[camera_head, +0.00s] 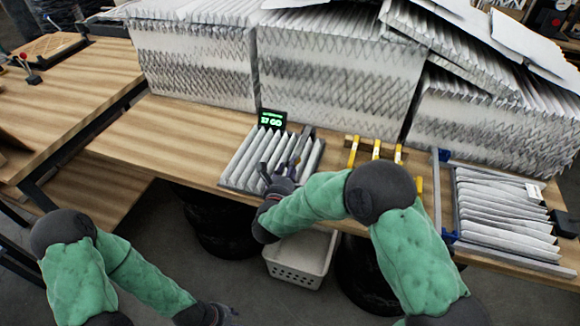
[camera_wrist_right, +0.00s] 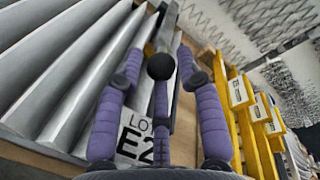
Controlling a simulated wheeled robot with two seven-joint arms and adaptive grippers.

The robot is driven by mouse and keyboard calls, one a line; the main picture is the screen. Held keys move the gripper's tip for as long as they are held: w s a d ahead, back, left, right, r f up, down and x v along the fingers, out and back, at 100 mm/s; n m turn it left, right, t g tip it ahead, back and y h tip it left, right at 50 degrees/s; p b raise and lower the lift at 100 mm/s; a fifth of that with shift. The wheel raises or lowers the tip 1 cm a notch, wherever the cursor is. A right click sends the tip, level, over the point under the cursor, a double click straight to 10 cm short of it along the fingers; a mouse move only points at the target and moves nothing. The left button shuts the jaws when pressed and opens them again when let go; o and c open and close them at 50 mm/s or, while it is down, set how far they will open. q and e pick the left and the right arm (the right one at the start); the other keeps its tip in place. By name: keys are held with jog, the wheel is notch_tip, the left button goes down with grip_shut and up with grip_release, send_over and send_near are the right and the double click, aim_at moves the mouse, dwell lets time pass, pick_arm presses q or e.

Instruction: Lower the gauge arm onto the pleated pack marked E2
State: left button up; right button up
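The pleated pack (camera_head: 245,160) lies on the wooden bench, with pale pleats and a lit green display (camera_head: 271,119) at its back edge that appears to read GO. In the right wrist view its pleats (camera_wrist_right: 50,75) fill the left side, with a white label (camera_wrist_right: 133,138) showing E2. The grey gauge arm (camera_head: 302,146) is over the pack's right part; its black ball knob (camera_wrist_right: 160,66) shows in the wrist view. My right gripper (camera_head: 277,178) is at the pack's front edge. Its purple fingers stand around the knob with visible gaps. My left gripper (camera_head: 218,314) is low, away from the bench; its fingers are unclear.
Yellow clamp-like pieces (camera_head: 376,149) stand right of the pack. A second pleated pack (camera_head: 500,205) sits in a frame farther right. A white basket (camera_head: 300,258) is below. The bench left of the pack is clear.

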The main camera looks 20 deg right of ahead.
jog(key=shift+x, duration=1.1)
grip_shut()
jog(key=shift+r, duration=0.1)
